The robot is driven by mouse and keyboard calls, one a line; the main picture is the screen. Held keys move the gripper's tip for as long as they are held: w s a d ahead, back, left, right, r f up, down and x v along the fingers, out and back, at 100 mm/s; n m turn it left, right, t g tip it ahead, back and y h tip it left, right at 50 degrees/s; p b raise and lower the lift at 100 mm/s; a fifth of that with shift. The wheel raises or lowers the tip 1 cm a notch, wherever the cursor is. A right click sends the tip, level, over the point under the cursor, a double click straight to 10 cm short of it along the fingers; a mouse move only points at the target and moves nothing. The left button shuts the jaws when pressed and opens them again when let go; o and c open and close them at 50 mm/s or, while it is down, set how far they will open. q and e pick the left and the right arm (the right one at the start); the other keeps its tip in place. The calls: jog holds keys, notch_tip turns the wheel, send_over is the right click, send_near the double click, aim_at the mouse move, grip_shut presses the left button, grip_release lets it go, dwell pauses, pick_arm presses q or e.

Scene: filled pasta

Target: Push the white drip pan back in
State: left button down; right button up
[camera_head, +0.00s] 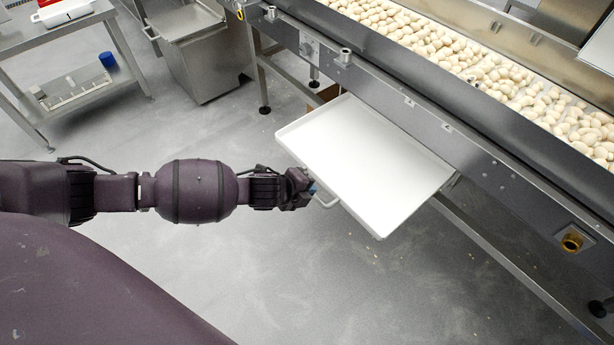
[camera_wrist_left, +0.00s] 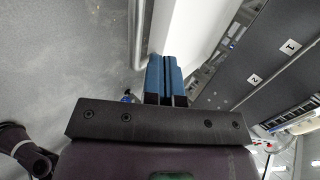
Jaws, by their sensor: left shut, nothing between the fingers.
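The white drip pan (camera_head: 365,160) sticks out from under the conveyor toward me, its far side beneath the machine. A handle (camera_head: 326,202) is on its near edge. My left gripper (camera_head: 312,188) is at that near edge, close to the handle. In the left wrist view, the blue fingers of my left gripper (camera_wrist_left: 166,72) are together with nothing between them. The pan's white side (camera_wrist_left: 190,32) and the grey handle bar (camera_wrist_left: 138,45) show beside them. I cannot tell whether the fingers touch the pan. My right gripper is not in view.
The conveyor (camera_head: 440,100) carries many pieces of filled pasta above the pan. Its slanted leg and lower rail (camera_head: 500,260) run at the right. A steel bin (camera_head: 200,55) and a shelf table (camera_head: 75,80) stand at the back left. The floor below the pan is clear.

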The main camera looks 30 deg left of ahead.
aim_at(327, 188)
pick_arm(q)
jog(key=x, duration=0.1)
jog(key=b+x, duration=0.1)
jog(key=x, duration=0.2)
jog(key=shift+f+b, duration=0.3)
jog(key=shift+f, duration=0.2)
jog(key=shift+w+d+f+b, duration=0.25)
jog(key=shift+w+f+b, duration=0.05)
jog(key=shift+w, duration=0.4)
jog(key=shift+r, duration=0.1)
